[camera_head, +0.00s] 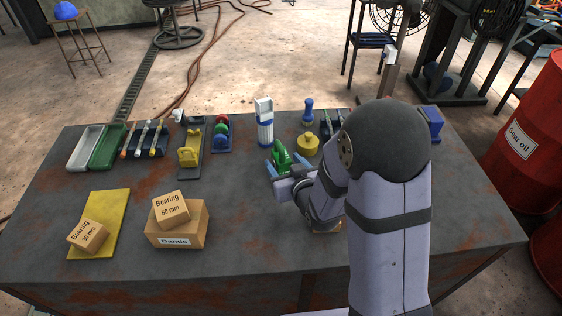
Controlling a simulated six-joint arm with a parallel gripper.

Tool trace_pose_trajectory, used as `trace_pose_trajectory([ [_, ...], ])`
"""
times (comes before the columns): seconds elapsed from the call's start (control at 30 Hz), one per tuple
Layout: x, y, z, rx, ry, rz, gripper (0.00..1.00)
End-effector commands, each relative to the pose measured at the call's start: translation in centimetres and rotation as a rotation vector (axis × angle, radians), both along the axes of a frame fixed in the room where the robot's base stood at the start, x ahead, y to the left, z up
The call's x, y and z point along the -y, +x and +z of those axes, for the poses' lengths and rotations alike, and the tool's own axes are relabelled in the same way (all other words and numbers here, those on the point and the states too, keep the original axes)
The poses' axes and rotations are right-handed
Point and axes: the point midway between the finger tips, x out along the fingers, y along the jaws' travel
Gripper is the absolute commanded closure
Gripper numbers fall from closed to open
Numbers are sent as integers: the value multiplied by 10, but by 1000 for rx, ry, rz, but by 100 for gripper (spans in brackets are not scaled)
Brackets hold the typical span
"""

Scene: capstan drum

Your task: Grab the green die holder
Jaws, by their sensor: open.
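A green object (282,155), which looks like the green die holder, sits on the dark workbench (130,235) right of centre. My gripper (285,166) is open at the green object, with its two light-blue fingertips on either side of it. I cannot tell whether the fingers touch it. My wrist and arm come in from the right and hide the object's lower part and the bench behind them.
Close by stand a yellow round knob piece (307,144), a blue-handled tool (308,112) and a white-blue bottle (265,122). The front middle of the bench is clear.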

Motion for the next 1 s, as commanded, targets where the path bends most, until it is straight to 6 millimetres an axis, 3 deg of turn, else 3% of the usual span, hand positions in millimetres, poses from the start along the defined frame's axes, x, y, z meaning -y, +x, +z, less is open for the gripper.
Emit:
trace_pose_trajectory([
  [0.27,0,7,-2,-1,-1,-1,44],
  [0.7,-3,46,-19,-1,0,0,44],
  [1.0,-4,49,-20,0,0,0,44],
])
